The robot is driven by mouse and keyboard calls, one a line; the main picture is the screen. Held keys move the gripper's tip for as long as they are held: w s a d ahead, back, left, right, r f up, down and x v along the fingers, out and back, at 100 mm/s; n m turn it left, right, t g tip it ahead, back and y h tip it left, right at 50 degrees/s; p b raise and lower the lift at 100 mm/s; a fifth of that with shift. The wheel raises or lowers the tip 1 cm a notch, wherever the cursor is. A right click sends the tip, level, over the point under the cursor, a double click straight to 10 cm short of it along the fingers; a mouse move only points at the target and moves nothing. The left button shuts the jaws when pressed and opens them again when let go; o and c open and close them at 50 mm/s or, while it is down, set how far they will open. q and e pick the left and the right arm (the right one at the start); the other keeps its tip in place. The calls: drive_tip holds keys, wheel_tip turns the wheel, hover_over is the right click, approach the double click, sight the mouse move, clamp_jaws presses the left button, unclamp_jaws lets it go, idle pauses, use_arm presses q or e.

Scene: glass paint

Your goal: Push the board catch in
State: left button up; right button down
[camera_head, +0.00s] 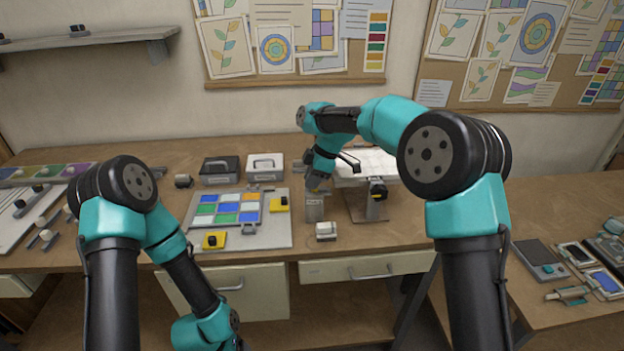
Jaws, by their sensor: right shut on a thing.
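A pale board (277,235) lies on the bench and carries a grid of blue, green, white and orange glass panes (228,208). A yellow catch with a dark knob (280,204) sits at the grid's right side. Another yellow catch (213,241) sits at its front left. A small grey clip (249,229) is at its front edge. I cannot tell which of these is the board catch. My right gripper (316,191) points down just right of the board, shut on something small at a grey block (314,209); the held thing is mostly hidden. My left arm hangs at the bench front; its gripper is not visible.
A small white block (326,231) stands right of the board. A dark box (219,170) and a white box (264,167) stand behind it. A stand with a black clamp (377,190) is right of my right gripper.

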drive_tip(key=shift+w+d, duration=0.15)
drive_tip(key=shift+d, duration=0.8)
drive_tip(key=shift+w+d, duration=0.1)
drive_tip(key=shift+d, duration=0.85)
drive_tip(key=c, duration=1)
unclamp_jaws()
drive_tip(key=shift+d, duration=0.1)
drive_tip(key=shift+r, duration=0.15)
drive_tip(key=v, duration=1.7)
drive_tip(key=shift+r, duration=0.1)
